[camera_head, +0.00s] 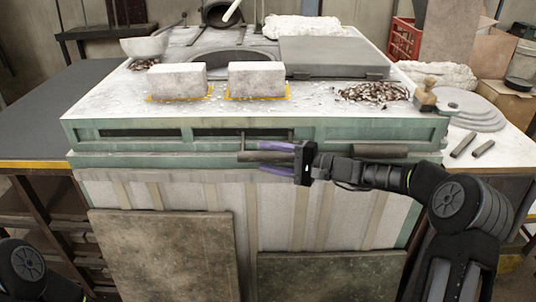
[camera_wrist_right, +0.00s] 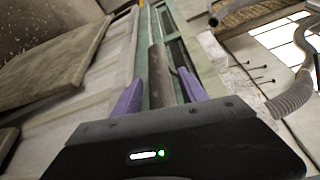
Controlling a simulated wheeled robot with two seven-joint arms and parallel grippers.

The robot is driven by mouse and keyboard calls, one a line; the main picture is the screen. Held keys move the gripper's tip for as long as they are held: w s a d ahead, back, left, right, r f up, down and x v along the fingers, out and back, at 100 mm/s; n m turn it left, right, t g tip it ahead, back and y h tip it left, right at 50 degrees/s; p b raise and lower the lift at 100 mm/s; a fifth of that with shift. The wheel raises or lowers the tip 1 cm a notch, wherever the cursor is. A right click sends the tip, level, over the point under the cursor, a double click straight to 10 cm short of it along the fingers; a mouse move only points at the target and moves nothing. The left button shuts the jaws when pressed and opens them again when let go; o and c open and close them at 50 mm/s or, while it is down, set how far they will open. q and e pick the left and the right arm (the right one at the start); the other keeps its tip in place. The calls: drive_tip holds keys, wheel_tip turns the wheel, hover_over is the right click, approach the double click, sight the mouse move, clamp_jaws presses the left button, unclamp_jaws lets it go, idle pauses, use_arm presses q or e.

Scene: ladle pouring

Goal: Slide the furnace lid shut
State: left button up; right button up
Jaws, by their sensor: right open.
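The furnace top (camera_head: 110,105) is a pale, dusty slab with a green metal front edge. A flat grey plate, which looks like the lid (camera_head: 335,52), lies at the back right of the top, beside a round opening (camera_head: 215,57) that shows uncovered. A dark horizontal handle bar (camera_head: 265,156) runs along the green front. My right gripper (camera_head: 256,157) is open, its purple fingers above and below this bar. In the right wrist view the bar (camera_wrist_right: 157,70) lies between the spread fingers (camera_wrist_right: 158,92). Contact cannot be told. My left gripper is out of view.
Two white blocks (camera_head: 177,80) (camera_head: 256,79) stand on the top's front part, with a pile of brown bits (camera_head: 374,92) to their right. A bowl (camera_head: 144,47) stands at the back left. Stacked round plates (camera_head: 470,113) lie on the right side table.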

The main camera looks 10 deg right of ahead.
drive_tip(key=shift+w+a, duration=0.15)
drive_tip(key=shift+a, duration=0.05)
clamp_jaws()
idle(0.5)
drive_tip(key=shift+f, duration=0.1)
idle(0.8)
